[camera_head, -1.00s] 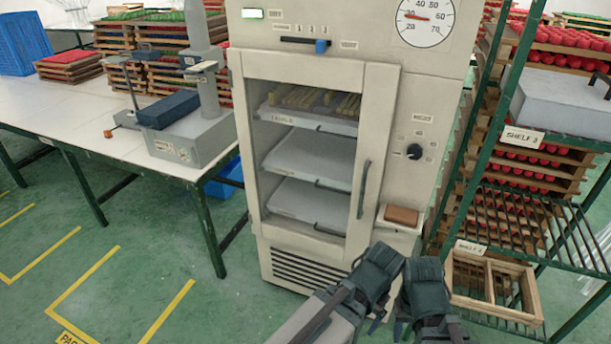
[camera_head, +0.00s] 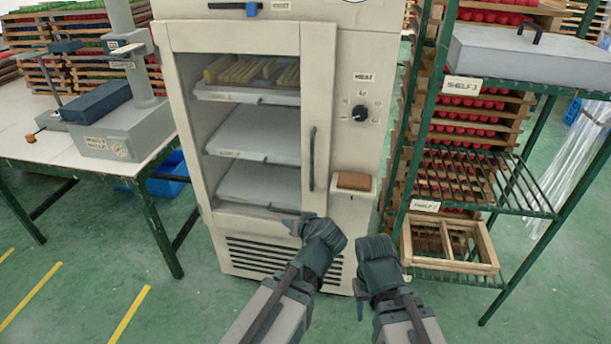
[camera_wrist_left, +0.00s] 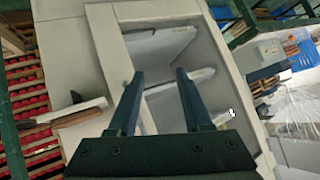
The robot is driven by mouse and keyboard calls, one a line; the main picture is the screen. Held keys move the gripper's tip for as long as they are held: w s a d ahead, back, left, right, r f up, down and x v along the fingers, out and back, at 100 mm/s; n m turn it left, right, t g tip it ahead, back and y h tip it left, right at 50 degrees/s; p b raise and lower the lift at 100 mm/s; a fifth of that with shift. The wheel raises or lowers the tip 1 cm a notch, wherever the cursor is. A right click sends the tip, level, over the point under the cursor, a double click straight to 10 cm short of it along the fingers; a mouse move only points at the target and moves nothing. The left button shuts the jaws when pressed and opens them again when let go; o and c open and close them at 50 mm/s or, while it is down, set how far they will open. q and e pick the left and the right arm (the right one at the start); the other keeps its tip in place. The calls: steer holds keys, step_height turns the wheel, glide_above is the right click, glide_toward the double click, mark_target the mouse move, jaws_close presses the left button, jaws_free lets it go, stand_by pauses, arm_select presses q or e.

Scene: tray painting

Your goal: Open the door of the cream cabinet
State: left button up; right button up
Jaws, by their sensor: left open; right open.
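The cream cabinet (camera_head: 346,100) stands in the middle of the head view. Its door (camera_head: 180,120) is shut, with a window showing shelves of trays inside. A dark vertical handle (camera_head: 311,158) is on the door's right side. My left gripper (camera_head: 297,221) is below the handle, in front of the door's lower edge in the picture; contact cannot be told. The left wrist view shows its two fingers (camera_wrist_left: 155,78) apart and empty, pointing at the cabinet front (camera_wrist_left: 75,42). My right gripper (camera_head: 360,297) is lower and to the right, open, away from the handle.
A brown block (camera_head: 354,180) lies on a small ledge right of the handle, under a dark knob (camera_head: 359,114). A green shelf rack (camera_head: 404,150) stands close on the right. A white table (camera_head: 30,150) is at left. The floor in front is clear.

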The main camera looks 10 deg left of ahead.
mark_target(312, 163)
arm_select(q)
steer(key=w+d+r+t+h+b, duration=0.25)
steer(key=w+r+t+b, duration=0.3)
steer(key=w+t, duration=0.35)
steer(key=shift+m, duration=0.3)
steer(key=x, duration=1.3)
steer(key=shift+w+d+f, duration=0.1)
steer(key=shift+w+f, duration=0.15)
steer(key=shift+f, duration=0.05)
arm_select(e)
step_height(312, 163, down, 8)
arm_select(q)
steer(key=shift+c, duration=0.3)
jaws_close()
steer(key=shift+s, duration=0.1)
